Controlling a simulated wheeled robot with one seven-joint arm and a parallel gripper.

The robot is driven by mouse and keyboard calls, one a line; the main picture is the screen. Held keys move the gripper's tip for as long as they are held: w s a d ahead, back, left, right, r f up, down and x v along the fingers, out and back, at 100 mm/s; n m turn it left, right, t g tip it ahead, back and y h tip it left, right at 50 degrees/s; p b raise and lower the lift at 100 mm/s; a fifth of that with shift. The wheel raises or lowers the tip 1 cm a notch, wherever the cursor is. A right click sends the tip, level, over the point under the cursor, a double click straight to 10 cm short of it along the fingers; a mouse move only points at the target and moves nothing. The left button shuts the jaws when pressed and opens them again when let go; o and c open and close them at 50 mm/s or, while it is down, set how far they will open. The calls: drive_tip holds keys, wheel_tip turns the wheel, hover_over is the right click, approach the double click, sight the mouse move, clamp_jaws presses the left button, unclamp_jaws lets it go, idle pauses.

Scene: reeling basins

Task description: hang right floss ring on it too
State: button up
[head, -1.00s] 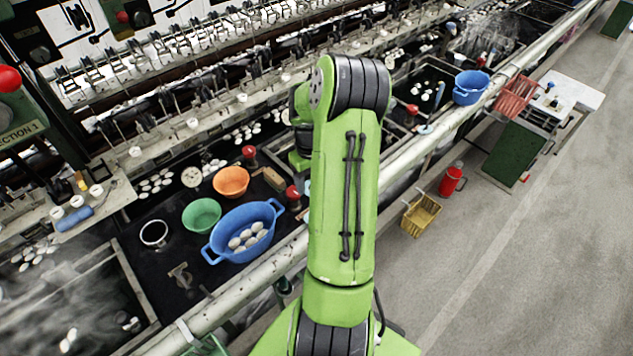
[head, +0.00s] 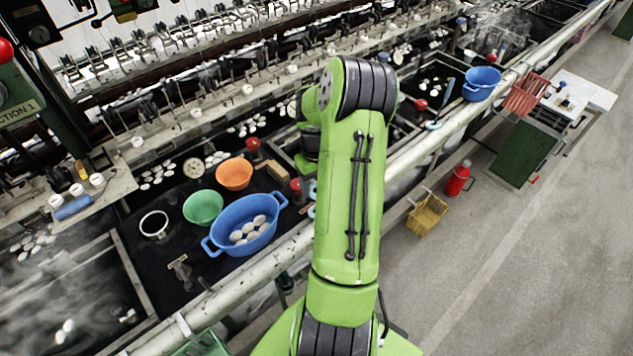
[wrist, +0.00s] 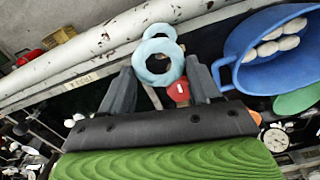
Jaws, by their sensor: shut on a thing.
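A light blue floss ring (wrist: 158,62) shows in the wrist view between the two fingers of my gripper (wrist: 160,82), which is shut on it. A second light blue ring (wrist: 160,32) shows just beyond it, by the white rail; I cannot tell whether the two touch or what supports the far one. In the head view my arm hides the gripper; pale blue bits (head: 312,190) show at the arm's left edge. Another light blue ring (head: 433,125) lies farther right by the rail.
A blue two-handled basin (head: 212,246) with white cocoons, a green bowl (head: 203,208) and an orange bowl (head: 234,174) stand left of my arm. A red knob (wrist: 178,91) is close to the fingers. The white rail (head: 405,162) runs along the basin's edge.

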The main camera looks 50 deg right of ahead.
drive_tip(key=shift+f+b, duration=1.7)
drive_tip(key=shift+f, duration=0.55)
drive_tip(key=o, duration=0.8)
drive_tip(key=r+p, duration=0.1)
drive_tip(key=r, duration=0.7)
drive_tip(key=r+p, duration=0.1)
drive_tip(key=r, duration=0.6)
drive_tip(key=shift+w+r, duration=0.2)
drive_tip(key=shift+r, duration=0.2)
